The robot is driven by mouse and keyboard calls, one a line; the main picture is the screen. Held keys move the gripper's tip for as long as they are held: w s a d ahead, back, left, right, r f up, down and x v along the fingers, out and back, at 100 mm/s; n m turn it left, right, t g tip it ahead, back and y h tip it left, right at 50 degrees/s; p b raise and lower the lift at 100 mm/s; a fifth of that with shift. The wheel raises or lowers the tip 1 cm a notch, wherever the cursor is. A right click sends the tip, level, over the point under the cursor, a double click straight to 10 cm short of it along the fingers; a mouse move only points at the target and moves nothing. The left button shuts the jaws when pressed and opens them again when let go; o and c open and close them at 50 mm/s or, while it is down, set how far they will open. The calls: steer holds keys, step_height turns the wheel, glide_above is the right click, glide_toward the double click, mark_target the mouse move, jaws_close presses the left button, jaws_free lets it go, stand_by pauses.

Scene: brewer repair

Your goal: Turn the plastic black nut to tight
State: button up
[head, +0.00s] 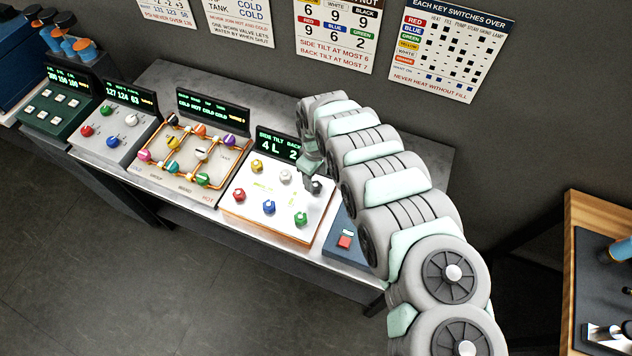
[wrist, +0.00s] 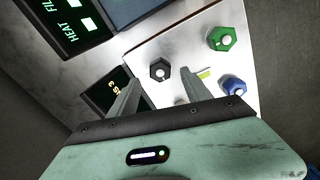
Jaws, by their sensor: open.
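The black nut (wrist: 160,69) shows in the wrist view as a dark hexagon with a pale centre, on the white panel (wrist: 178,45). My gripper (wrist: 162,78) is open, its two grey fingers apart. The fingertips reach toward the nut, one on each side of it in the picture; I cannot tell whether they touch it. In the head view my gripper (head: 309,178) is low over the right back part of the white panel (head: 244,208), and the black nut is mostly hidden there.
On the same panel are a green nut (head: 301,219), a blue nut (head: 269,207), a red nut (head: 239,195), a yellow nut (head: 257,166) and a white nut (head: 285,176). A display (head: 279,147) stands behind it. A blue box with a red button (head: 344,242) is to its right.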

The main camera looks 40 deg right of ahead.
mark_target(316, 185)
step_height(316, 185, down, 3)
steer(key=shift+a+f, duration=0.1)
steer(key=shift+f, duration=0.45)
steer(key=shift+c, duration=0.3)
jaws_close()
